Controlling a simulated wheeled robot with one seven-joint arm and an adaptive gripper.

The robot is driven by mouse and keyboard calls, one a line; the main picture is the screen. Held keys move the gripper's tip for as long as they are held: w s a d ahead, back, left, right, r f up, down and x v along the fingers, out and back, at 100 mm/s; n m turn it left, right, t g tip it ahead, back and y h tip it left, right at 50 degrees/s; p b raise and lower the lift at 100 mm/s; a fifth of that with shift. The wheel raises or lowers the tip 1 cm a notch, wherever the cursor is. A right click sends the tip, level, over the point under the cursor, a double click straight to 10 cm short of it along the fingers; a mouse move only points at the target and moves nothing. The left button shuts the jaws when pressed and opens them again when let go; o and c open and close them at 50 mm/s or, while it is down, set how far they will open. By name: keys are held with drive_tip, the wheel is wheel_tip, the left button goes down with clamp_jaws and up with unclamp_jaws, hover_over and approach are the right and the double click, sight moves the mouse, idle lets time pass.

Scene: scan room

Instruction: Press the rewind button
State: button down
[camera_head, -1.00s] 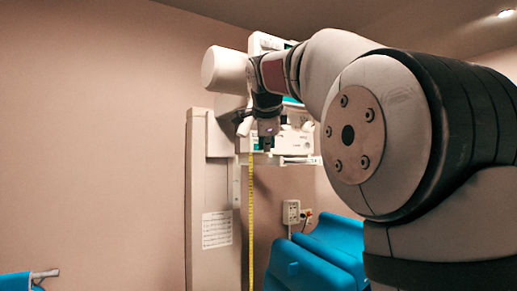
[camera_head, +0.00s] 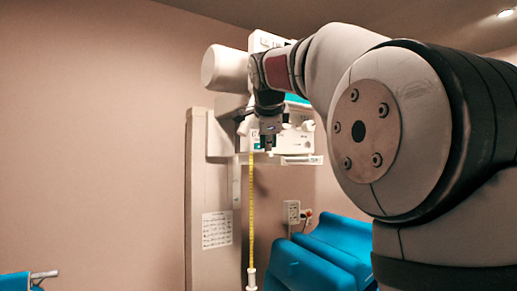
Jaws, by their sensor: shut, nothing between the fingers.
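A white scan machine head (camera_head: 300,141) is mounted on a pale column (camera_head: 212,185). A yellow measuring tape (camera_head: 251,205) hangs down from its front, with a white end piece (camera_head: 251,279) low in the picture. My gripper (camera_head: 268,151) is shut and empty, pointing down in front of the machine head. A small teal patch (camera_head: 256,143) shows just left of the fingers. I cannot pick out the rewind button; it is too small to tell or hidden behind my gripper. Whether the fingertips touch the machine cannot be told.
A white cylinder (camera_head: 225,69) sticks out at the machine's upper left. A blue padded chair (camera_head: 325,252) stands below on the right. A wall socket (camera_head: 291,212) is behind it. My own arm covers much of the right side.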

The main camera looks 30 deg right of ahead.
drive_tip(key=shift+s, duration=0.3)
drive_tip(key=shift+s+d+b, duration=0.1)
drive_tip(key=shift+s+b, duration=0.6)
drive_tip(key=shift+s, duration=1.8)
drive_tip(key=s+a+f+n+g+y, duration=0.1)
drive_tip(key=s+a+f+n+y, duration=0.1)
drive_tip(key=s+a+f+n, duration=0.4)
drive_tip(key=s+a+f+n+g+y, duration=0.1)
drive_tip(key=s+a+f+n, duration=0.6)
drive_tip(key=f, duration=1)
drive_tip(key=s+a+f+n+g+y, duration=0.2)
drive_tip(key=s+a+f+n+y, duration=0.1)
drive_tip(key=s+a+f+n, duration=0.4)
drive_tip(key=s+f+n, duration=0.3)
drive_tip(key=s+f, duration=0.2)
drive_tip(key=shift+a, duration=0.25)
drive_tip(key=shift+s, duration=0.1)
